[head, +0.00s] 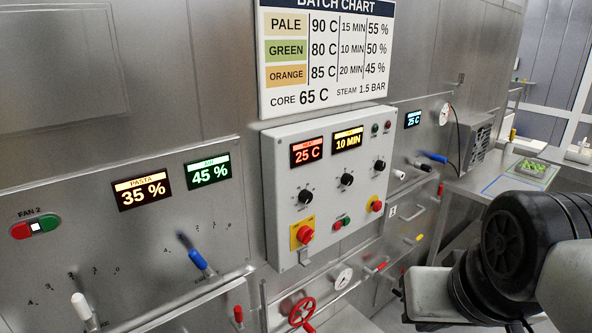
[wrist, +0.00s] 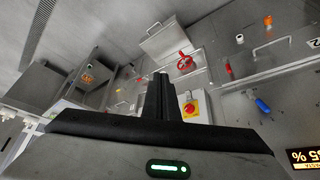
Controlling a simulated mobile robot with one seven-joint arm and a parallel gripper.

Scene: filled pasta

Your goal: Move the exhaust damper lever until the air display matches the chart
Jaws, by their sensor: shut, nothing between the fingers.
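The batch chart (head: 326,55) hangs on the wall and lists pale 55 %, green 50 % and orange 45 %. The green-lit air display (head: 208,171) reads 45 %, and the pasta display (head: 143,190) beside it reads 35 %. A blue-handled lever (head: 198,260) and a white-handled lever (head: 82,307) stand on numbered scales on the left panel; I cannot read which is the exhaust damper. A blue handle (wrist: 262,105) shows at right in the wrist view. My gripper (wrist: 160,85) is shut and empty, apart from the handles; its fingertips are not clear in the head view.
The control box (head: 328,180) with knobs and red buttons juts from the wall. A red handwheel (head: 302,311) and rails lie below it. My arm fills the lower right.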

